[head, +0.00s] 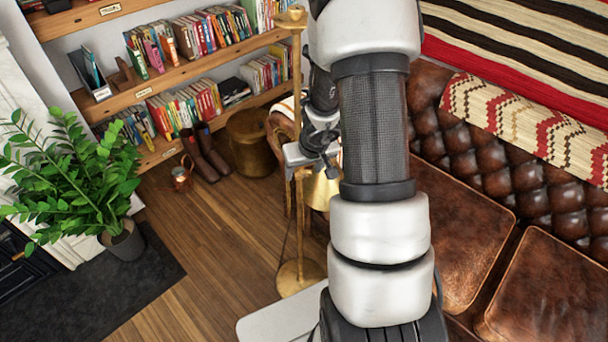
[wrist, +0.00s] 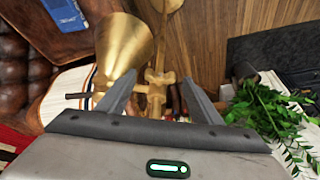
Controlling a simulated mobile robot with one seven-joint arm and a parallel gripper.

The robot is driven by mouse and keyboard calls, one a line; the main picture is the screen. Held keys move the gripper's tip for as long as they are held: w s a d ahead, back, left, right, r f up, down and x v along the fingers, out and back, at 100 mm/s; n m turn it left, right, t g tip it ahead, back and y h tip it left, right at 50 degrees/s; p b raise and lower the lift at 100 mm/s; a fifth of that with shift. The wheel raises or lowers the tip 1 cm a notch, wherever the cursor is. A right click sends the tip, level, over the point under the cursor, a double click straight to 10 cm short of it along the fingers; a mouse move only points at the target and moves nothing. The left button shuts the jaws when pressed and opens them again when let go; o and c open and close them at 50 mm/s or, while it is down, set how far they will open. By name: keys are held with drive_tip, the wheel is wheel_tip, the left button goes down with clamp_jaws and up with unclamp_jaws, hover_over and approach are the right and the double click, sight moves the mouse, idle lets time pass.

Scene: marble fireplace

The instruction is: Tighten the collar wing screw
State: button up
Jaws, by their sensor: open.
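A brass floor lamp stands upright, with its pole (head: 297,90), cone shade (head: 319,191) and round base (head: 300,278) in the head view. In the wrist view, the brass collar with its wing-shaped screw (wrist: 158,79) lies between the two fingers of my gripper (wrist: 157,84). The fingers are spread, one on each side, with visible gaps; I see no clear contact. The shade (wrist: 120,50) is close beside the left finger. In the head view, my gripper (head: 300,157) is at the pole, and my arm partly hides it and the shade.
A tufted leather sofa (head: 470,230) fills the right. Bookshelves (head: 190,65) stand behind the lamp, with boots (head: 205,157) and a brass drum (head: 250,143) below. A potted plant (head: 75,180) is at left. Wood floor (head: 215,245) between plant and lamp is clear.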

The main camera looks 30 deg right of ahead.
drive_tip(key=shift+w+f, duration=0.1)
drive_tip(key=shift+f, duration=0.1)
drive_tip(key=c, duration=1.1)
drive_tip(key=shift+o, duration=0.2)
